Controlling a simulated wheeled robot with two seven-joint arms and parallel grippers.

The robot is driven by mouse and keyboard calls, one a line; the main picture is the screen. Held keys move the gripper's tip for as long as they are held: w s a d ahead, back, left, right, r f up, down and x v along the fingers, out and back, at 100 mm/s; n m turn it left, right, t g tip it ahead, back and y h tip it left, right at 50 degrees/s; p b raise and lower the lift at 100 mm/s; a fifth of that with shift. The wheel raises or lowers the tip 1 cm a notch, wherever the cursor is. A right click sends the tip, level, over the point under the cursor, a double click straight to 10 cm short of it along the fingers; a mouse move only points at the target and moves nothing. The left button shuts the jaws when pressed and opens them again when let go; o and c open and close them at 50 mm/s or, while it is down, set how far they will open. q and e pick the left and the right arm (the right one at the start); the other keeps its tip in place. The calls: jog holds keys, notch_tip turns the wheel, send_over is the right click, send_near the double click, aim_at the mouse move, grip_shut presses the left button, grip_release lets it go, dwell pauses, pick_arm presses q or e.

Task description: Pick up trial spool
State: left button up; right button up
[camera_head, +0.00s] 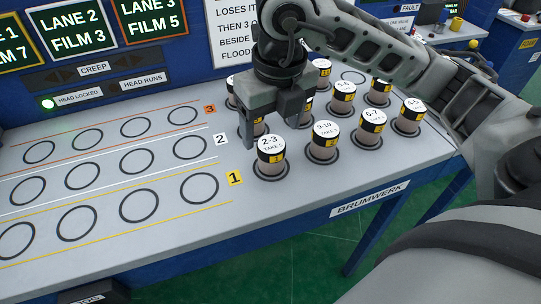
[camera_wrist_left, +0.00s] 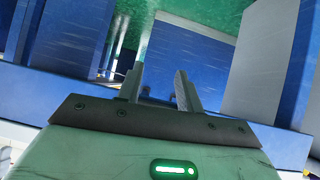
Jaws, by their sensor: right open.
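Several wrapped spools with white tops and black-and-yellow bands stand in ringed spots on the right of the grey table. I cannot tell which is the trial spool. The front row has spools marked 2-3 (camera_head: 271,158), 9-10 (camera_head: 323,142), 6-7 (camera_head: 370,126) and 4-5 (camera_head: 408,117). My right gripper (camera_head: 269,130) is open and points down, just behind and above the 2-3 spool. It partly hides spools behind it. My left gripper (camera_wrist_left: 160,85) shows in the left wrist view, its fingers apart with nothing between them.
The grey table (camera_head: 120,240) has empty rings in three lanes on the left, marked 1, 2 and 3. One ring (camera_head: 353,77) at the back right is empty. A blue panel with lane screens (camera_head: 70,32) and a white sign (camera_head: 232,35) stands behind.

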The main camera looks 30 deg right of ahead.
aim_at(272, 144)
jog(key=shift+w+d+f+p, duration=0.1)
jog(key=shift+w+f+p, duration=0.1)
jog(key=shift+f, duration=1.55)
jog(key=shift+w+f+p, duration=0.1)
jog(key=shift+w+f, duration=0.1)
jog(key=shift+f, duration=1.55)
jog(key=c, duration=1.1)
